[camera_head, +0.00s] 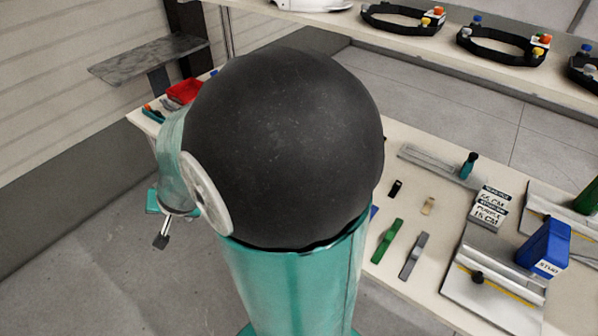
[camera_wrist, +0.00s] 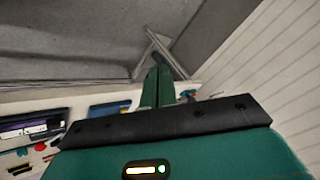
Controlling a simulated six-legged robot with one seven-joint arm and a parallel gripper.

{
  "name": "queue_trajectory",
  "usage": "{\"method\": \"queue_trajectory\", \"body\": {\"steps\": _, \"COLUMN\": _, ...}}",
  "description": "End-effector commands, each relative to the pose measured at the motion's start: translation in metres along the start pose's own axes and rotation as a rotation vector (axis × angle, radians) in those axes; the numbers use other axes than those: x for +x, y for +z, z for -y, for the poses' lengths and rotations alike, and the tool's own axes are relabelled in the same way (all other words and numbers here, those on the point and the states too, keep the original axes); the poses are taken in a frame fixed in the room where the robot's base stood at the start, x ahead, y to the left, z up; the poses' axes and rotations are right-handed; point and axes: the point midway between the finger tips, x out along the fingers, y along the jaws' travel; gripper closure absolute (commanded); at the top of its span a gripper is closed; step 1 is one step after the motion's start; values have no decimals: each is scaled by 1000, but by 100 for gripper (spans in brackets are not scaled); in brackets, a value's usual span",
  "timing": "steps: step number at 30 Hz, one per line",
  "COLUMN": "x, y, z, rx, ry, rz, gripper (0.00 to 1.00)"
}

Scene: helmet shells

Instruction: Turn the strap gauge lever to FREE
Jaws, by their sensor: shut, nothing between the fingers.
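My gripper (camera_wrist: 158,72) shows in the wrist view with its two green fingers together and nothing between them. It points toward a grey bracket (camera_wrist: 166,52) under a grey surface, and I cannot tell whether it touches it. In the head view my own arm fills the middle and the gripper cannot be made out. No lever marked FREE can be read. A slim grey plate (camera_head: 425,160) behind has a teal-and-black upright handle (camera_head: 468,165). I cannot tell which is the strap gauge.
The pale bench (camera_head: 400,275) holds a green strip (camera_head: 387,241), a grey strip (camera_head: 413,256), a printed card (camera_head: 490,208) and a blue box (camera_head: 544,248). Black rings (camera_head: 402,18) lie on the shelf above. A red tray (camera_head: 184,91) stands at left.

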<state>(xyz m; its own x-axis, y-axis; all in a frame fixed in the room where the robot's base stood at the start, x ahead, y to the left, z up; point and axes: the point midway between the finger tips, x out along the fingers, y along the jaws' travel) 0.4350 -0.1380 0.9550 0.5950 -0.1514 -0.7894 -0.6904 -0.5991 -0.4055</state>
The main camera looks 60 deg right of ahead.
Motion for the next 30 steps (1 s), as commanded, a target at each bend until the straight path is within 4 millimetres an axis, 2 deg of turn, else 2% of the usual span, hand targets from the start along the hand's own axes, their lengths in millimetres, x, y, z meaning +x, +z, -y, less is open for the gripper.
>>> {"method": "queue_trajectory", "body": {"steps": 1, "x": 16, "y": -8, "z": -26, "rx": 52, "ry": 81, "rz": -48, "gripper": 100}}
{"method": "queue_trajectory", "body": {"steps": 3, "x": 30, "y": -24, "z": -65, "rx": 122, "ry": 198, "rz": -139, "gripper": 100}}
{"method": "queue_trajectory", "body": {"steps": 5, "x": 36, "y": -37, "z": -101, "rx": 174, "ry": 308, "rz": -224, "gripper": 100}}
{"method": "queue_trajectory", "body": {"steps": 6, "x": 36, "y": -45, "z": -125, "rx": 199, "ry": 385, "rz": -284, "gripper": 100}}
{"method": "queue_trajectory", "body": {"steps": 9, "x": 24, "y": -63, "z": -182, "rx": 249, "ry": 576, "rz": -436, "gripper": 100}}
{"method": "queue_trajectory", "body": {"steps": 13, "x": -4, "y": -80, "z": -232, "rx": 279, "ry": 774, "rz": -604, "gripper": 100}}
{"method": "queue_trajectory", "body": {"steps": 15, "x": -18, "y": -85, "z": -247, "rx": 286, "ry": 845, "rz": -665, "gripper": 100}}
{"method": "queue_trajectory", "body": {"steps": 18, "x": -29, "y": -89, "z": -258, "rx": 292, "ry": 897, "rz": -711, "gripper": 100}}
{"method": "queue_trajectory", "body": {"steps": 30, "x": -30, "y": -90, "z": -261, "rx": 294, "ry": 906, "rz": -720, "gripper": 100}}
